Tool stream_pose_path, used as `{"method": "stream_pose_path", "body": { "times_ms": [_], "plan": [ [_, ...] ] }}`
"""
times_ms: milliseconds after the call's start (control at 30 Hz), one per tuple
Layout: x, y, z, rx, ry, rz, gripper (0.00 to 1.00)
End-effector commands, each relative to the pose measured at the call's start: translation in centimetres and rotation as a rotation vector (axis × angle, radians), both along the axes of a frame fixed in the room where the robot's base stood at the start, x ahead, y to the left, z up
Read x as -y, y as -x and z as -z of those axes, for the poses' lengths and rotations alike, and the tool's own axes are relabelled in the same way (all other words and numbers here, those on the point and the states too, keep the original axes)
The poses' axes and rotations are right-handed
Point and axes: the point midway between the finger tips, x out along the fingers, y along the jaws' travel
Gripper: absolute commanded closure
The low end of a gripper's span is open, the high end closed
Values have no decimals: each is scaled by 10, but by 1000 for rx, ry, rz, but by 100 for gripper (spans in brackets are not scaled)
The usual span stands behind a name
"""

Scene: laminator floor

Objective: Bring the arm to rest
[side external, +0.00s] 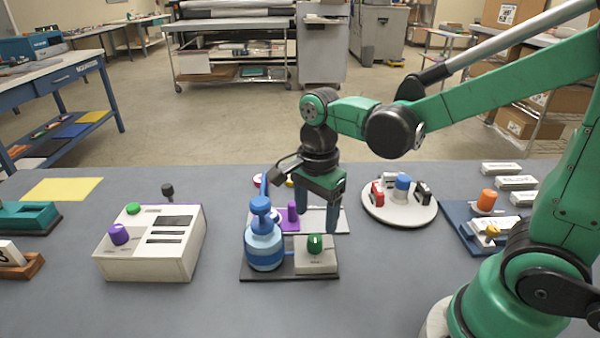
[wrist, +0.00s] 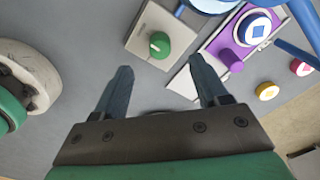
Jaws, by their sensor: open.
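My green arm reaches in from the right. My gripper (side external: 317,210) points down above the middle of the grey table (side external: 375,285), with its two dark blue-grey fingers apart and nothing between them. In the wrist view my gripper (wrist: 162,88) is also open and empty. A green knob (side external: 315,244) on a pale box stands in front of the fingers in the side view. In the wrist view that green knob (wrist: 159,45) lies just beyond the gap between the fingertips. I cannot tell the exact height of the fingertips above the table.
A blue pump bottle (side external: 264,245) stands left of the green knob. A purple panel (wrist: 240,45) lies close by. A round white tray (side external: 400,213) with small items is to the right. A white control box (side external: 150,245) stands at left. The front table area is clear.

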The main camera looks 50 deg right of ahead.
Motion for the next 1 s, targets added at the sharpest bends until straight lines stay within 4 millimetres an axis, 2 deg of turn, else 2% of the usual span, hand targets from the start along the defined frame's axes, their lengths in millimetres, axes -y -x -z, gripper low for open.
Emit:
{"method": "stream_pose_path", "body": {
  "times_ms": [300,433,567,800,900,1000],
  "plan": [
    [0,0,-1,3,0,-7,33],
    [1,2,-6,54,2,-134,33],
    [4,6,-19,184,38,-460,33],
    [9,13,-38,416,273,-1159,33],
    [10,14,-42,460,382,-1354,33],
    [11,15,-45,479,456,-1474,33]
  ]
}}
